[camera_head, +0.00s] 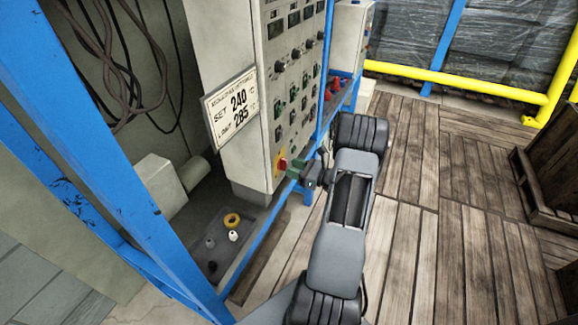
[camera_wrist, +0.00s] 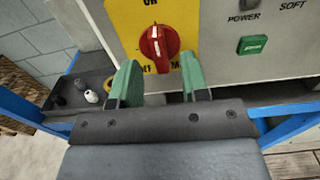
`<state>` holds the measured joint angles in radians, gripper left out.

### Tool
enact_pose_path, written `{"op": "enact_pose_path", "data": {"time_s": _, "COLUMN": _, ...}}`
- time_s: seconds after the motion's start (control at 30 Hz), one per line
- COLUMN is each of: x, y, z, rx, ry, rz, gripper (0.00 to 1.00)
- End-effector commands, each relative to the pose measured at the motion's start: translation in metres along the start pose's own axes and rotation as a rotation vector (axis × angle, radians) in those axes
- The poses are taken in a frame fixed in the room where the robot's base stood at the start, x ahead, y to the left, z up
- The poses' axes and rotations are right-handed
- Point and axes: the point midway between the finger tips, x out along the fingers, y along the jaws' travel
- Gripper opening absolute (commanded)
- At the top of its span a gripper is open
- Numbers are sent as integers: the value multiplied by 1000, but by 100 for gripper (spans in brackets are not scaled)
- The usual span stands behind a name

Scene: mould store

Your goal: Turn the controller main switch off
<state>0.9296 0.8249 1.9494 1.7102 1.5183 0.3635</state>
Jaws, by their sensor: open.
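The controller main switch is a red rotary knob (camera_wrist: 159,44) on a yellow plate (camera_wrist: 128,20) low on the grey controller cabinet (camera_wrist: 215,65). The white line on the knob points nearly straight up, toward the partly cut-off "ON" mark. In the head view the switch (camera_head: 281,165) is at the cabinet's lower front corner. My gripper (camera_wrist: 155,82) has two green fingers, which are apart with nothing between them. The knob shows just beyond and between the fingertips. My gripper also shows in the head view (camera_head: 299,171), close in front of the switch; contact cannot be told.
A green power button (camera_wrist: 252,45) is right of the switch. A tray (camera_head: 225,262) with small knobs and a yellow ring (camera_head: 232,220) lies below the cabinet. Blue frame posts (camera_head: 100,130) stand left.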

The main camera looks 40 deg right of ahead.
Motion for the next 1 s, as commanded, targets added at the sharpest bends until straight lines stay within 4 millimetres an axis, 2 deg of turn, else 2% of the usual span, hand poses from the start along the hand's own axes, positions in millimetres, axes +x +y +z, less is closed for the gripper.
{"op": "enact_pose_path", "data": {"time_s": 0.2, "x": 18, "y": 0, "z": 0, "rx": 0, "ry": 1, "rz": 0, "gripper": 42}}
{"op": "enact_pose_path", "data": {"time_s": 0.6, "x": 22, "y": 0, "z": 0, "rx": 0, "ry": 1, "rz": 0, "gripper": 42}}
{"op": "enact_pose_path", "data": {"time_s": 1.0, "x": 22, "y": 0, "z": 0, "rx": 0, "ry": 1, "rz": 0, "gripper": 3}}
